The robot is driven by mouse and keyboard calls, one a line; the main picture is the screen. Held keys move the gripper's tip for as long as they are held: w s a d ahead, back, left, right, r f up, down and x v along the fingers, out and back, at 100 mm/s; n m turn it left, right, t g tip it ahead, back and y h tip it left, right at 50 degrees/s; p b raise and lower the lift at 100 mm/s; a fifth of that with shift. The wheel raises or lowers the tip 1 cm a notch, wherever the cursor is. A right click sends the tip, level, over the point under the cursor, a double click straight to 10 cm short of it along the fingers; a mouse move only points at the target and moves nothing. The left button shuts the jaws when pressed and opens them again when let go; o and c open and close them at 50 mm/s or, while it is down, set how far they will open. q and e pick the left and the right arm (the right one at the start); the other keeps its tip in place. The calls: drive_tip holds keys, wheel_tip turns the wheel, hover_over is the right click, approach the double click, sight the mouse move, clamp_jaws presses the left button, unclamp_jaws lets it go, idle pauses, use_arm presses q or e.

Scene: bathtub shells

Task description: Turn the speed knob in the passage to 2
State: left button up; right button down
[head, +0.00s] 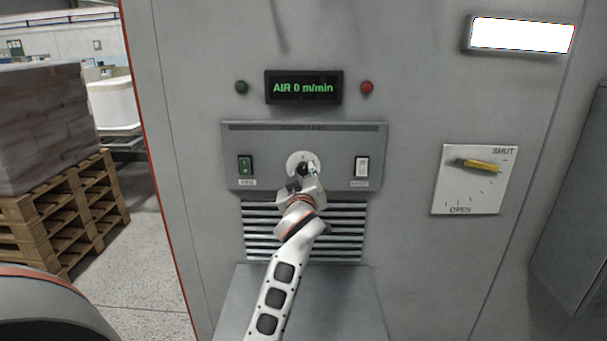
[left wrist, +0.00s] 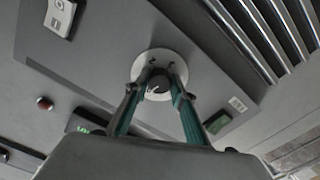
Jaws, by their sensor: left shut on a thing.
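The speed knob (left wrist: 158,86) is dark and round and sits on a pale round dial plate (head: 293,160) in the middle of the grey control panel (head: 340,143). My left gripper (left wrist: 158,80) is shut on the knob, one finger on each side of it in the left wrist view. In the head view my left gripper (head: 305,172) covers most of the knob and part of the dial. The display (head: 304,88) above reads "AIR 0 m/min". My right gripper is not in view.
A green switch (head: 245,165) and a white switch (head: 362,167) flank the dial. Vent slats (head: 340,230) lie below. A yellow lever (head: 477,165) sits on a SHUT/OPEN plate (head: 453,194) at the right. A loaded pallet (head: 75,215) stands at the left.

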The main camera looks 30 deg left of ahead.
use_arm(q)
drive_tip(key=m, duration=0.5)
drive_tip(key=shift+f+m, duration=0.1)
drive_tip(key=shift+m, duration=0.2)
drive_tip(key=m, duration=0.5)
drive_tip(key=shift+a+m, duration=0.1)
drive_tip(key=shift+m, duration=0.2)
drive_tip(key=m, duration=0.5)
drive_tip(key=shift+s, duration=0.1)
drive_tip(key=m, duration=0.5)
drive_tip(key=o, duration=1.1)
